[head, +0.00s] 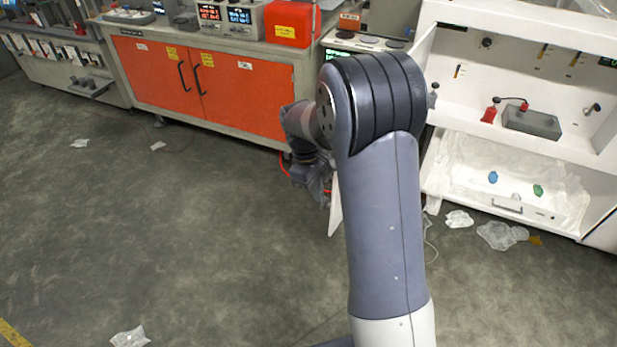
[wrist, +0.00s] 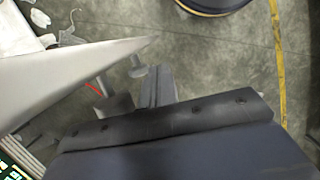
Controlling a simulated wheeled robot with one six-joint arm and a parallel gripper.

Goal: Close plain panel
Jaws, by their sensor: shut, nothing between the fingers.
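The plain panel is a white door on the white cabinet at the right. In the head view it stands swung open, almost edge-on. Its upper corner (head: 422,46) and a lower strip (head: 336,212) show, and my arm hides the middle. In the wrist view the pale panel (wrist: 60,75) reaches in from the left to a point near the middle. My gripper (head: 324,192) is shut and empty, close beside the panel's outer end. In the wrist view the gripper (wrist: 158,88) lies near the panel's tip. I cannot tell whether they touch.
The white cabinet (head: 465,130) holds a grey box (head: 531,122) above and blue and green pieces on crumpled film below. An orange-doored bench (head: 245,95) stands behind my gripper. Film scraps (head: 497,236) lie before the cabinet. The floor at left is mostly clear.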

